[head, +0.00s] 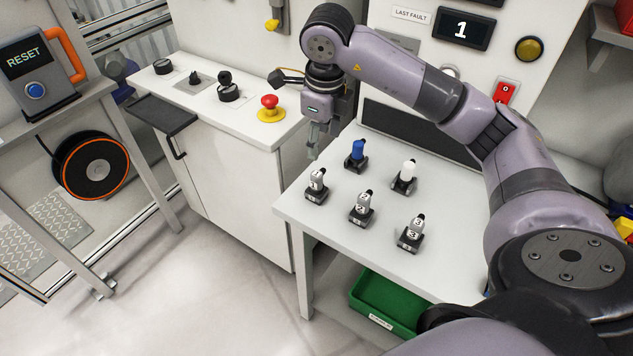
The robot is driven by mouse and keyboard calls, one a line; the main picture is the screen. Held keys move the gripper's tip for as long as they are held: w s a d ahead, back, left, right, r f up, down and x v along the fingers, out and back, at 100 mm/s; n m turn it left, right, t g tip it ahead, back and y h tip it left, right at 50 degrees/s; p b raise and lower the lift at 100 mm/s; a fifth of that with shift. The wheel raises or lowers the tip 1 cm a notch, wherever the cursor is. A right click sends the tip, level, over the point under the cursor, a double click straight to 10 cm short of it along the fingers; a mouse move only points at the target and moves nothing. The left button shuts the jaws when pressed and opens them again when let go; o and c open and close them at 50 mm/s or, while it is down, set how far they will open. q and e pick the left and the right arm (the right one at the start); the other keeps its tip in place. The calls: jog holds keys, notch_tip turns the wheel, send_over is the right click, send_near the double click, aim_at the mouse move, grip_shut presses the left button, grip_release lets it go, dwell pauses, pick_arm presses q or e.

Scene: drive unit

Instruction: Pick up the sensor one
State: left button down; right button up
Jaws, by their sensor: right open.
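My right gripper (313,154) is open and points down, above and just behind sensor one in the picture. Nothing shows between its fingers, and its exact height over the sensor is hard to tell. My left gripper is not in view.
A blue piece (356,150) and a white piece (405,174) stand in holders behind the sensors. A green bin (385,302) sits below the table. A white cabinet with a red button (269,101) is at left.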

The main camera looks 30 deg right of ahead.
aim_at(316, 174)
jog(key=f, duration=0.3)
jog(key=w+f+p, duration=0.1)
jog(key=f, duration=0.2)
jog(key=f+p, duration=0.1)
jog(key=f, duration=0.2)
jog(key=shift+w+d, duration=0.2)
jog(key=shift+d, duration=0.1)
jog(key=shift+w+a+f+p, duration=0.1)
jog(key=shift+f+p, duration=0.35)
jog(key=shift+p, duration=0.05)
jog(key=f+p, duration=0.1)
jog(key=f, duration=0.2)
jog(key=shift+w+f+p, duration=0.25)
jog(key=shift+w+p, duration=0.15)
jog(key=shift+w+f, duration=0.1)
jog(key=shift+f, duration=0.4)
jog(key=shift+r, duration=0.1)
grip_shut()
